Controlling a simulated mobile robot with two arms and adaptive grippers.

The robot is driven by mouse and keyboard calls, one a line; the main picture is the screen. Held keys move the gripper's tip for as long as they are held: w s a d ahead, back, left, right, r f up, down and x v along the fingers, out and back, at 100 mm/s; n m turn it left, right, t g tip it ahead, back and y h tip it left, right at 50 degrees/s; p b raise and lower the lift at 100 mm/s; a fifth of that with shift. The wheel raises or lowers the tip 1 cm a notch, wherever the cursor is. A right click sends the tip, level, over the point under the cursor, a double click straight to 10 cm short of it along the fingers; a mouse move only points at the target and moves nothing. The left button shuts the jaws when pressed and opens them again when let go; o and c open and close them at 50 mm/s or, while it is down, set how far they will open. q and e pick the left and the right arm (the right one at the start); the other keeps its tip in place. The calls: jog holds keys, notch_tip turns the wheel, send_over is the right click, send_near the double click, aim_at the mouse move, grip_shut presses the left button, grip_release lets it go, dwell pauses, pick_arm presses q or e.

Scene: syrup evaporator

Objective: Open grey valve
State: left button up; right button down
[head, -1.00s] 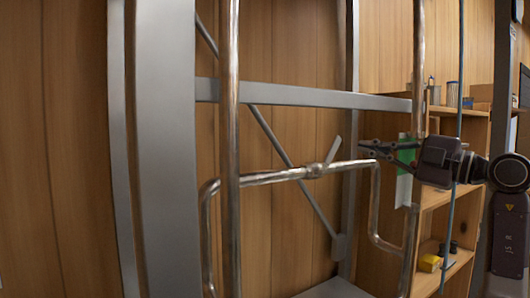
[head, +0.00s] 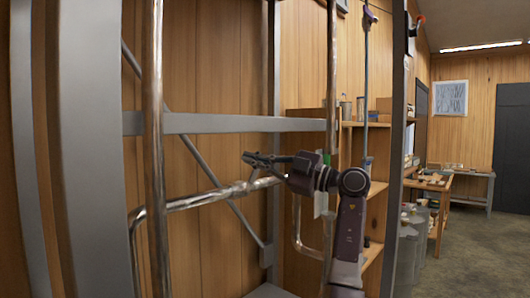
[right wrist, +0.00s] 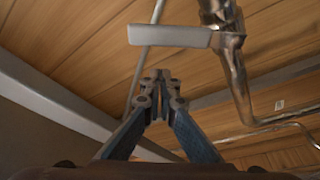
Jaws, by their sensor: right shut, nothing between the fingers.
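The grey valve sits on a horizontal metal pipe; its body (head: 240,188) shows in the head view. Its flat grey lever (right wrist: 170,36) shows at the top of the right wrist view, beside the shiny valve body (right wrist: 222,18). In the head view the lever is hard to make out near my gripper. My right gripper (head: 250,158) is shut and empty, just above the valve in the picture. In the right wrist view its closed fingertips (right wrist: 161,76) point toward the lever, with a visible gap below it. My left gripper is not in view.
A vertical pipe (head: 154,110) and a grey frame post (head: 75,150) stand at left. A grey crossbar (head: 210,123) runs behind my right gripper. Open floor (head: 470,250) lies at far right.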

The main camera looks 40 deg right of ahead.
aim_at(254, 176)
jog(key=d+f, duration=0.1)
jog(key=d, duration=0.1)
jog(key=shift+d+f+p, duration=0.35)
jog(key=shift+f, duration=0.05)
